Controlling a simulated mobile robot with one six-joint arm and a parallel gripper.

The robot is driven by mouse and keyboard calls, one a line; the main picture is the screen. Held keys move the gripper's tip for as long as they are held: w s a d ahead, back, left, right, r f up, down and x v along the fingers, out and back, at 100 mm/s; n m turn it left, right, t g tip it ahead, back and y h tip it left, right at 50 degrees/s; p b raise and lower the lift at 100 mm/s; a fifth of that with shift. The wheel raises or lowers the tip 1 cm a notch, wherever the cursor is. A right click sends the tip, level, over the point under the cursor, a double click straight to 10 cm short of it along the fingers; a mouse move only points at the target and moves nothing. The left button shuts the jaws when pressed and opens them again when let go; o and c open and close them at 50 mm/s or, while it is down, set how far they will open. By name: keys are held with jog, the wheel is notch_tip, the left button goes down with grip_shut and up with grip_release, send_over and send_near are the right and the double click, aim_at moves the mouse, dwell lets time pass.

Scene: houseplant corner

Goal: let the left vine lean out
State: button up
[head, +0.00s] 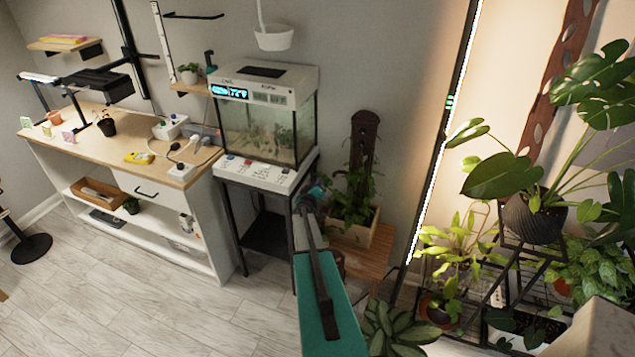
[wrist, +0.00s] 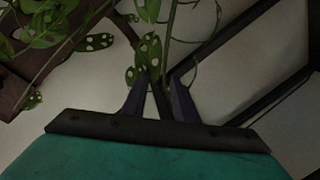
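A leafy vine plant (head: 350,190) with trailing stems grows in a wooden planter box (head: 355,235), against a dark brown slotted board (head: 364,135). My gripper (head: 312,192) is at the left side of this plant, and leaves partly hide its tips. In the wrist view, the two dark fingers (wrist: 160,78) stand a little apart. A thin green vine stem (wrist: 169,40) runs up from the gap between them, and a leaf with holes (wrist: 148,50) lies just beyond the tips. I cannot tell whether the fingers touch the stem. Any clip or tie is not visible.
A fish tank (head: 268,125) on a black stand (head: 255,215) is close on the left. The planter sits on a wooden stool (head: 370,262). Large potted plants (head: 535,215) fill the right side, and a broad-leaved plant (head: 395,330) stands low in front.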

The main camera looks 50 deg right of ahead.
jog(key=b+v, duration=0.3)
jog(key=v, duration=0.8)
jog(key=shift+a, duration=0.2)
dwell(0.4)
jog(key=shift+s, duration=0.1)
dwell(0.4)
